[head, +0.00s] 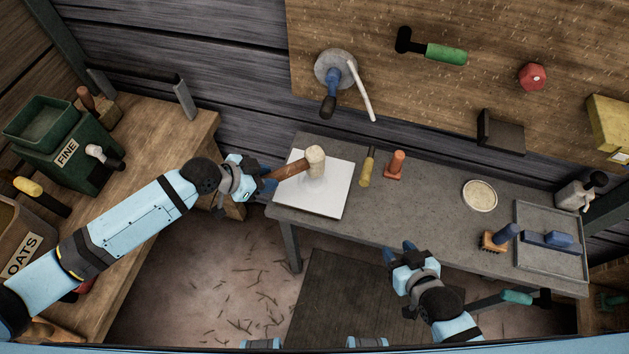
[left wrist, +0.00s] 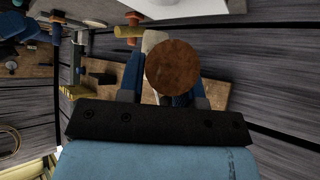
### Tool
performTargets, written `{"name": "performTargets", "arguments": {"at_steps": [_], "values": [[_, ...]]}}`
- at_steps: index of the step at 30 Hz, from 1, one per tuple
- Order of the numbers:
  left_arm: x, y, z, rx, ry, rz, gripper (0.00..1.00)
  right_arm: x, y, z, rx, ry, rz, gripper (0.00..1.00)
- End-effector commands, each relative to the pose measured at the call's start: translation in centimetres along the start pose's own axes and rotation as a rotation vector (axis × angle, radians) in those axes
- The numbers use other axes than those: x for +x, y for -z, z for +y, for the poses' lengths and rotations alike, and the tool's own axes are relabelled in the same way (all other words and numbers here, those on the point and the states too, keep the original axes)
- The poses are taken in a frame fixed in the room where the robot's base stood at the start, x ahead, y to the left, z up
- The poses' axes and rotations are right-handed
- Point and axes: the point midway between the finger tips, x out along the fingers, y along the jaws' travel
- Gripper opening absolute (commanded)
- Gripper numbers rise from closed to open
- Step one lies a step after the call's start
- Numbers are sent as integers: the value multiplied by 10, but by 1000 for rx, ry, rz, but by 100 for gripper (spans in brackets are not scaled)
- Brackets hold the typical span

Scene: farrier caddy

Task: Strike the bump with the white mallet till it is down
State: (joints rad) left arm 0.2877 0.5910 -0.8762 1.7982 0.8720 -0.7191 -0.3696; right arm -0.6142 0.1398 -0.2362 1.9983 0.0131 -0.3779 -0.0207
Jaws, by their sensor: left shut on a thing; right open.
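The white mallet (head: 316,157) has a cream head and a brown wooden handle. My left gripper (head: 268,183) is shut on its handle. In the left wrist view the round brown handle end (left wrist: 172,68) sits between the fingers, with part of the pale head behind it. The mallet head is over the white plate (head: 325,203) on the grey bench; I cannot tell whether it touches. No bump can be made out on the plate; the mallet head covers part of it. My right gripper (head: 402,252) is open and empty at the bench's front edge.
Farther right are a round pale dish (head: 480,195), a brush (head: 497,238) and a grey tray (head: 550,262). The bench middle is clear.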

Motion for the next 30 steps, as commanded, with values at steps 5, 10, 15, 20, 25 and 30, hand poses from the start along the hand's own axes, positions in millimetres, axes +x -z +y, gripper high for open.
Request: {"name": "performTargets", "arguments": {"at_steps": [5,10,15,20,25,30], "values": [[4,-3,0,1,1,3,0,2,-4,0,0,0,-3,43],[4,-3,0,1,1,3,0,2,-6,0,0,-1,-7,43],[15,-15,0,0,0,1,0,8,-17,8,-3,-21,5,43],[46,-50,0,0,0,1,0,27,-48,6,4,-14,-7,43],[34,-37,0,1,1,2,0,20,-36,2,3,-3,-16,43],[19,-20,0,2,1,2,0,8,-12,0,2,0,-2,43]]}}
